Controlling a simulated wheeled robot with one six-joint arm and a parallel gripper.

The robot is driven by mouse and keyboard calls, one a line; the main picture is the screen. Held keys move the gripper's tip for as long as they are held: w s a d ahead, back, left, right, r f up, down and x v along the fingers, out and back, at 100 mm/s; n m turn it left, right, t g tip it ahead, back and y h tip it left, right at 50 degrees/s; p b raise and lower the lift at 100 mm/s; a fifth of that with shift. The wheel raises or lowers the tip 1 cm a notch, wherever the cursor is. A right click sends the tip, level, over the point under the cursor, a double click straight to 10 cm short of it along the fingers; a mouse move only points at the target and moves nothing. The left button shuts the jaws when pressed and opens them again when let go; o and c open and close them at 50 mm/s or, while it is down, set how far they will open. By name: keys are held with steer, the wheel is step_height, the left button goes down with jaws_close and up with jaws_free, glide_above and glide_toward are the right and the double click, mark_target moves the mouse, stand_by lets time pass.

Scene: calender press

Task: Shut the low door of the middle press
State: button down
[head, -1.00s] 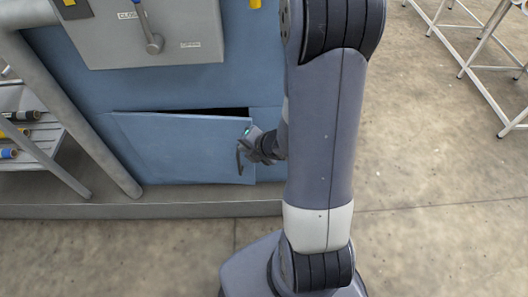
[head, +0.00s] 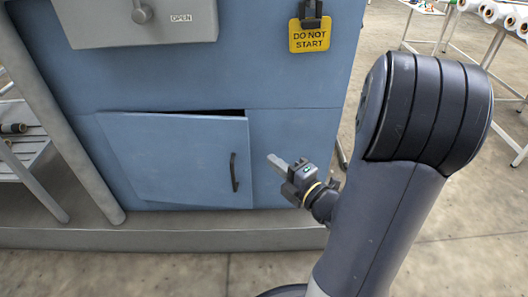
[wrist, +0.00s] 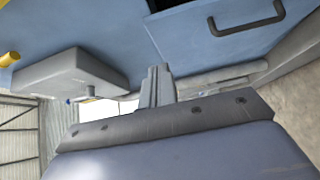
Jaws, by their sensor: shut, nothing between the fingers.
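The low door (head: 176,160) of the blue press (head: 290,85) stands slightly ajar, with a dark gap along its top edge and its right edge out from the frame. Its dark upright handle (head: 234,172) is near the right edge. My gripper (head: 273,161) is shut and empty, to the right of the handle and apart from the door. In the wrist view the door (wrist: 215,35) and its handle (wrist: 246,20) lie at the top right, beyond the shut fingers (wrist: 157,85).
A grey control box (head: 135,22) with a lever is above the door. A yellow "DO NOT START" tag (head: 309,38) hangs at the right. A grey plinth (head: 150,232) runs along the bottom. A rack (head: 30,150) stands left; tables with rolls (head: 490,12) stand at the back right.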

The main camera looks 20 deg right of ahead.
glide_toward(244, 126)
steer(key=w+a, duration=0.2)
steer(key=a, duration=0.2)
steer(key=shift+w+d+b, duration=0.2)
steer(key=shift+w+d, duration=0.3)
steer(key=shift+w, duration=0.35)
steer(key=shift+w+d+b, duration=0.15)
steer(key=shift+w+d, duration=0.35)
steer(key=shift+w, duration=0.35)
steer(key=shift+n+g+y, duration=0.3)
steer(key=shift+n+y, duration=0.1)
steer(key=shift+y, duration=0.2)
steer(key=w+d, duration=0.1)
steer(key=w, duration=0.1)
steer(key=w+b, duration=0.1)
steer(key=w+d, duration=0.1)
steer(key=w, duration=0.1)
steer(key=shift+w+d+b, duration=0.35)
steer(key=shift+b, duration=0.05)
steer(key=shift+w+d+r, duration=0.15)
steer(key=shift+w, duration=0.1)
